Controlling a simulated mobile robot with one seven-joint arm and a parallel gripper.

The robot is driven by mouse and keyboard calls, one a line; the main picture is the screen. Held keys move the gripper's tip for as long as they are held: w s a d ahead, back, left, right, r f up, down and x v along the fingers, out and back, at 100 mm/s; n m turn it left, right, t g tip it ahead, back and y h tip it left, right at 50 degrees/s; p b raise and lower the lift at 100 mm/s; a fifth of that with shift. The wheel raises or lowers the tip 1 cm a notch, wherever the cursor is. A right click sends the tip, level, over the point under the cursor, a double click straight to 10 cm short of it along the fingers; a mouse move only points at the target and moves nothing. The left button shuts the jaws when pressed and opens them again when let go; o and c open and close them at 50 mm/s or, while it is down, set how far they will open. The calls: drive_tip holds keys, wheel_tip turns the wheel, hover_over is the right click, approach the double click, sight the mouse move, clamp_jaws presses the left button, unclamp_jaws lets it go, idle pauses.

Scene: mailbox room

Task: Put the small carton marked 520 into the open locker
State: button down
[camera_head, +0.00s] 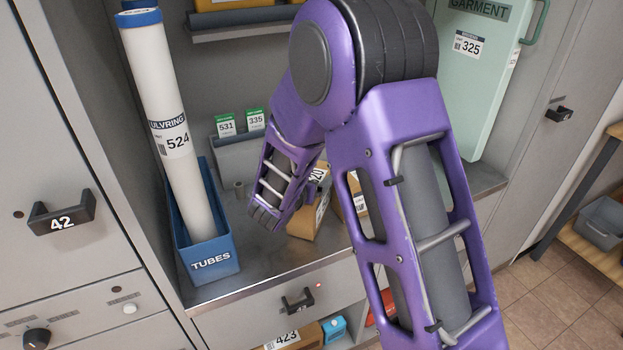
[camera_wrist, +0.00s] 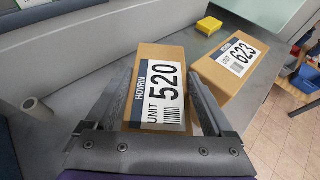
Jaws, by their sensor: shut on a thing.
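The small carton marked 520 (camera_wrist: 155,92) is brown with a white label reading HOVRIN UNIT 520. My gripper (camera_wrist: 165,105) is shut on it, one finger at each side, in the wrist view. In the head view the carton (camera_head: 308,217) is mostly hidden behind my purple arm, low over the grey counter. I cannot tell whether it touches the counter. An open locker cannot be made out in these views.
A carton marked 623 (camera_wrist: 229,69) stands close to the right of carton 520. A white tube marked 524 (camera_head: 170,120) leans in a blue TUBES bin (camera_head: 210,262). A green garment box (camera_head: 470,90) stands at right. A shut door marked 42 (camera_head: 62,215) is at left.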

drive_tip(key=shift+f, duration=0.1)
unclamp_jaws()
